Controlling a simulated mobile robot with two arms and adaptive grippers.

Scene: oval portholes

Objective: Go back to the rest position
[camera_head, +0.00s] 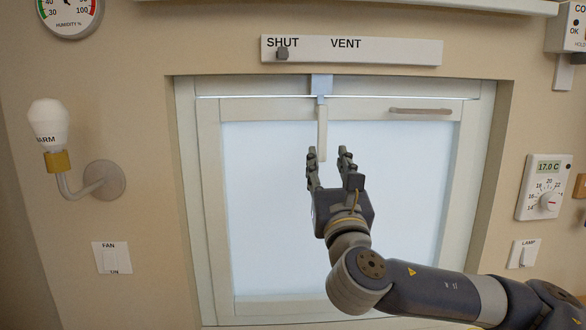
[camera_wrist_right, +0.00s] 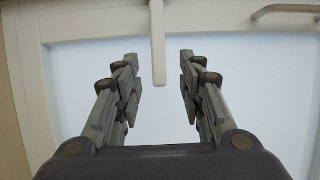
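My right gripper (camera_head: 329,160) is open in front of the window (camera_head: 270,190), with its fingers pointing up. A white vertical handle (camera_head: 322,135) hangs from the top of the window frame, just above and partly between the fingertips in the picture. My left gripper is not in view.
Above the window is a SHUT/VENT slider (camera_head: 380,50) with its dark knob (camera_head: 282,53) under SHUT. A bar handle (camera_head: 420,111) is at the window's top right. A lamp (camera_head: 48,125) and FAN switch (camera_head: 112,258) are left; a thermostat (camera_head: 543,187) and LAMP switch (camera_head: 521,254) are right.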

